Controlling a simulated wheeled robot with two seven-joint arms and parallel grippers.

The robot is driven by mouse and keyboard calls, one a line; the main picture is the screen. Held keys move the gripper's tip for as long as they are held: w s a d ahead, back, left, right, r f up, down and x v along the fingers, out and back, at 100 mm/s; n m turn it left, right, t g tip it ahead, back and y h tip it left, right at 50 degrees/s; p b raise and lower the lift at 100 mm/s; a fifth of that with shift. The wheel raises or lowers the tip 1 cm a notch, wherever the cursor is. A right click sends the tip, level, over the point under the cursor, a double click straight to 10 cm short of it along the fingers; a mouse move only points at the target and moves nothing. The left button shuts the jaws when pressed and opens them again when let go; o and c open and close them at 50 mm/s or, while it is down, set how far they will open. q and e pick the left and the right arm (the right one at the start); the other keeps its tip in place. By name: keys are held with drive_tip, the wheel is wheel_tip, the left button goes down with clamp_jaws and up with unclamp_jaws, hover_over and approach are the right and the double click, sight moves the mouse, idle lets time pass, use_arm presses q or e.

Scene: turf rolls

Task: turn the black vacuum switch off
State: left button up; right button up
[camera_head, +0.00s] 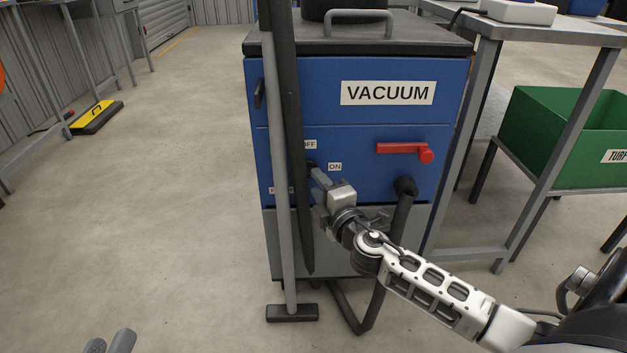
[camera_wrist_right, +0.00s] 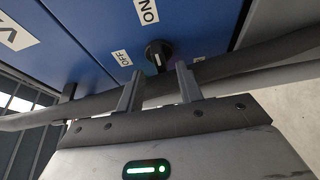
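The black vacuum switch (camera_wrist_right: 157,55) is a round knob with a white mark on the front of the blue vacuum cabinet (camera_head: 360,140). In the right wrist view an OFF label (camera_wrist_right: 121,57) is left of it and an ON label (camera_wrist_right: 147,10) above it. I cannot tell which label the mark points to. My right gripper (camera_wrist_right: 159,72) is open, its fingertips close to the knob and either side of it; contact is unclear. In the head view the right gripper (camera_head: 317,173) largely hides the knob. Grey parts at the bottom left seem to be my left gripper (camera_head: 110,343), mostly out of frame.
A dark hose (camera_head: 290,130) and a grey wand (camera_head: 277,200) hang before the cabinet's left side, close to the right gripper. A red handle (camera_head: 400,148) is on the cabinet's right. A green bin (camera_head: 560,130) stands further right.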

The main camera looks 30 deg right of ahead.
use_arm(q)
drive_tip(key=shift+w+r+m+t, duration=0.3)
drive_tip(key=shift+w+r+t, duration=0.05)
drive_tip(key=shift+r+t, duration=0.1)
use_arm(e)
drive_tip(key=w, duration=0.3)
drive_tip(key=shift+w+d, duration=0.1)
drive_tip(key=shift+d, duration=0.15)
use_arm(q)
drive_tip(key=shift+h, duration=0.3)
use_arm(e)
clamp_jaws()
use_arm(q)
drive_tip(key=shift+g, duration=0.25)
drive_tip(key=shift+r, duration=0.1)
